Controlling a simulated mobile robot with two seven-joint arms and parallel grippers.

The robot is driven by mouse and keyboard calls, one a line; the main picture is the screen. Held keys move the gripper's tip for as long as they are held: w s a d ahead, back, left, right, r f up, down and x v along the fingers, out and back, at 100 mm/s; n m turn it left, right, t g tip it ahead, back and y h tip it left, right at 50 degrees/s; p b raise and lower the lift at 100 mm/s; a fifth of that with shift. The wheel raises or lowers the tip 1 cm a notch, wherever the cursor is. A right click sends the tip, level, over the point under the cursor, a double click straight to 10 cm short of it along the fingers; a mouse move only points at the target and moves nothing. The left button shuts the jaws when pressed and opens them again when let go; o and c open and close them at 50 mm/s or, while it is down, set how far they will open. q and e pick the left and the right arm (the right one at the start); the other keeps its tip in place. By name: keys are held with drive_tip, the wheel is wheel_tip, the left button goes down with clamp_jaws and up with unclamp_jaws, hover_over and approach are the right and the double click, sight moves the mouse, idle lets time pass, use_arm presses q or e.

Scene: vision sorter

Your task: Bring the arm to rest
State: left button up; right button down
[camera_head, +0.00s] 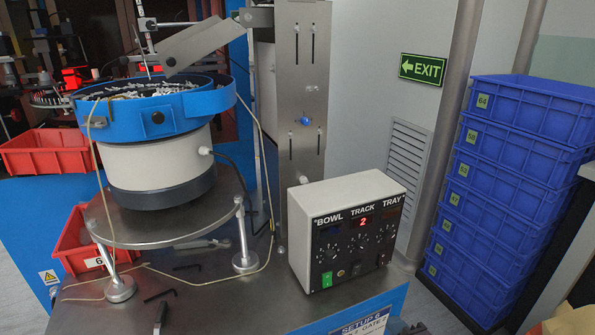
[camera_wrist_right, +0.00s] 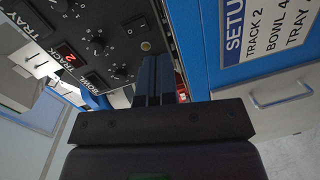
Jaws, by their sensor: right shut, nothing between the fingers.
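My right gripper (camera_wrist_right: 157,62) shows in the right wrist view with its dark fingers together and nothing between them. Its fingertips are in front of the lower part of the control box's black panel (camera_wrist_right: 105,40); whether they touch it I cannot tell. In the head view the control box (camera_head: 345,235) stands on the metal bench top, labelled BOWL, TRACK and TRAY, with knobs and a red display (camera_head: 363,222) reading 2. A small part of my right arm shows at the bottom right edge there. My left gripper is not in view.
A blue vibratory bowl (camera_head: 155,112) full of small parts stands left on a round metal plate. Red bins (camera_head: 45,152) are at the left. Stacked blue crates (camera_head: 500,190) stand at the right. A setup card (camera_head: 362,326) is on the bench front; a handle (camera_wrist_right: 285,95) shows beside it.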

use_arm(q)
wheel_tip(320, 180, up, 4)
drive_tip(key=p, duration=0.4)
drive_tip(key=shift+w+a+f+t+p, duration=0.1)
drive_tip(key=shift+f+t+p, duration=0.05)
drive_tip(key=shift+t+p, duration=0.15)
use_arm(e)
drive_tip(key=s+d+m+g+h, duration=0.1)
drive_tip(key=s+m+g+h, duration=0.4)
drive_tip(key=s+m, duration=1.3)
drive_tip(key=s, duration=1)
drive_tip(key=shift+s+d+r, duration=0.2)
drive_tip(key=shift+s+d, duration=0.1)
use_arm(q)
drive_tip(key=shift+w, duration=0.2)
